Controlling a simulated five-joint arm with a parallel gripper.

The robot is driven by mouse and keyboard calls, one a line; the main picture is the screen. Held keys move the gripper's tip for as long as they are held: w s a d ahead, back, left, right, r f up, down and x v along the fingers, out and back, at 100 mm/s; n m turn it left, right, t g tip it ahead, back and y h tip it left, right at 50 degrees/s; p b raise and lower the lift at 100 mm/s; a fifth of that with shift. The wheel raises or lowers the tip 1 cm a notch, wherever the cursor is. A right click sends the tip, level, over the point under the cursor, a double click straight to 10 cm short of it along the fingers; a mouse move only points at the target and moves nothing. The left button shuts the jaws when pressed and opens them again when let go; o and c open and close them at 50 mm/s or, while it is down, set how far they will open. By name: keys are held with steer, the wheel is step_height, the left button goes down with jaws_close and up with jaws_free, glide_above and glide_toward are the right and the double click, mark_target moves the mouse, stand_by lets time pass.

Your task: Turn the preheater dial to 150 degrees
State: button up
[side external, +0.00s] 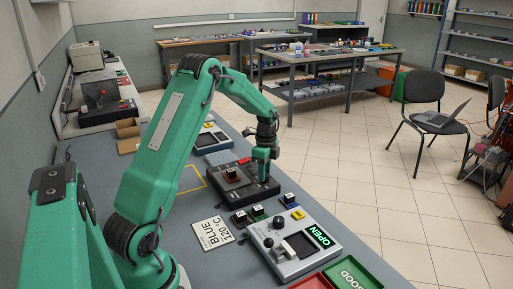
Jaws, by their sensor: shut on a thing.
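The preheater looks to be the dark flat box (238,191) on the bench, with a red and black piece (232,174) on its top. My gripper (263,178) points straight down at the far right part of this box. Its jaws are shut on a small part there, which I take to be the dial. The fingers hide the dial, so its pointer and setting cannot be read.
A card (213,233) reading "BLUE 120 °C" lies in front of the box. A grey device (292,265) with a black knob and a lit "OPEN" display stands nearer. Small dark blocks (258,212) sit between. A green tray (353,275) is at the front.

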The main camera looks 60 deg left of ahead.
stand_by(0.4)
steer(key=o, duration=1)
steer(key=shift+c, duration=0.2)
steer(key=shift+r, duration=0.15)
steer(key=shift+w+a+r, duration=0.1)
steer(key=shift+w+r, duration=0.05)
steer(key=shift+r, duration=3.55)
